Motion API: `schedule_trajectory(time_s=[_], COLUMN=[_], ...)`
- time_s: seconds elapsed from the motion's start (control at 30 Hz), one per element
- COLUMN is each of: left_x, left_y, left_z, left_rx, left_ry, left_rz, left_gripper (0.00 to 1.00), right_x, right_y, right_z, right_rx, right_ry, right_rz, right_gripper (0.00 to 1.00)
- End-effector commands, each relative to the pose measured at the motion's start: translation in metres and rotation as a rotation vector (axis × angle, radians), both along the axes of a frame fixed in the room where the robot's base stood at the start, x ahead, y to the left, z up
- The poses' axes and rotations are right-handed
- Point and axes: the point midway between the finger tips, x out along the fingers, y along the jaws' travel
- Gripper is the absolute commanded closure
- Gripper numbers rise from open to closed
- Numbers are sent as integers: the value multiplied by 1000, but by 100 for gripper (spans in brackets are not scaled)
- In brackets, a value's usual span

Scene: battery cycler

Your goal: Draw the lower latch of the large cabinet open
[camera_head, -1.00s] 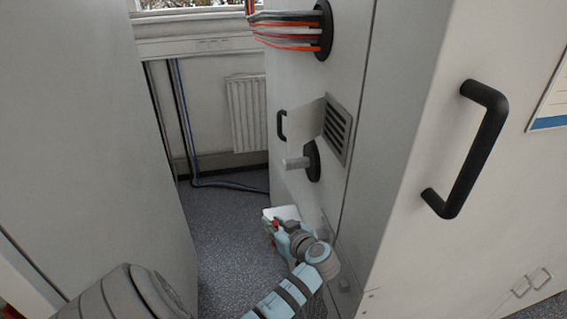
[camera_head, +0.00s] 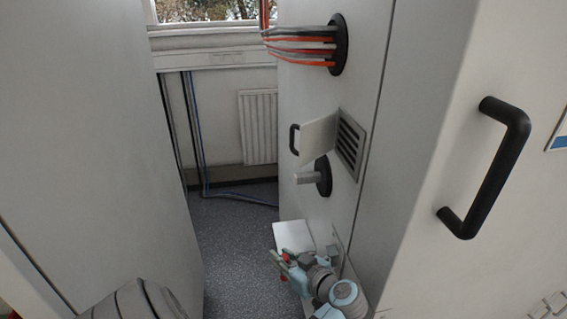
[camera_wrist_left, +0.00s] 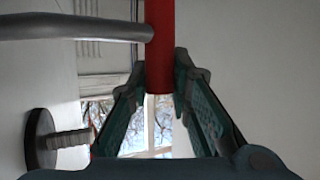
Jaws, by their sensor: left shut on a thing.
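The large cabinet (camera_head: 400,190) stands at the right, its narrow side facing the gap. Low on that side, a white flap (camera_head: 293,236) stands out from the wall, partly behind my left gripper (camera_head: 283,264). In the left wrist view a red grip (camera_wrist_left: 160,45) runs between the fingers of my left gripper (camera_wrist_left: 160,85), and a grey bar (camera_wrist_left: 75,27) meets it from the left. The gripper is shut on this red grip. The head view shows only small red parts at the fingers, and the latch's base is hidden. My right gripper is out of view.
Above the gripper are a grey stub on a black disc (camera_head: 322,178), a vent (camera_head: 349,143) with an open flap (camera_head: 318,138), and cables (camera_head: 302,50). A large grey panel (camera_head: 85,130) bounds the gap at left. Floor (camera_head: 235,245) between is clear.

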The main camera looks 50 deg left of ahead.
Motion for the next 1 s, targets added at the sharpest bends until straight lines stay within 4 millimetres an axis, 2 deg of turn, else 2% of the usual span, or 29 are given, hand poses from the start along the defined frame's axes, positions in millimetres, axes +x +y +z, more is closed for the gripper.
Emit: schedule_trajectory(time_s=[0.27, 0.3, 0.4, 0.77, 0.87, 1.0], left_x=[-1, -1, -1, -1, 0, 0], left_y=[-2, -2, -2, -1, -1, -1], left_z=[-3, -4, -3, 3, 21, 58], left_rx=[-10, -11, -9, -5, -5, -6], left_ry=[4, 5, 4, 0, -3, -5], left_rz=[1, 1, 1, 1, 2, 1], left_gripper=[100, 77, 61, 60, 60, 60], right_x=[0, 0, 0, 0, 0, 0], right_y=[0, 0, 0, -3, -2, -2], right_z=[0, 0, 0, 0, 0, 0], right_rx=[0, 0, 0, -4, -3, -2], right_ry=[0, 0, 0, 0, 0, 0], right_rz=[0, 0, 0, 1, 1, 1], right_gripper=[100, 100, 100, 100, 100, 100])
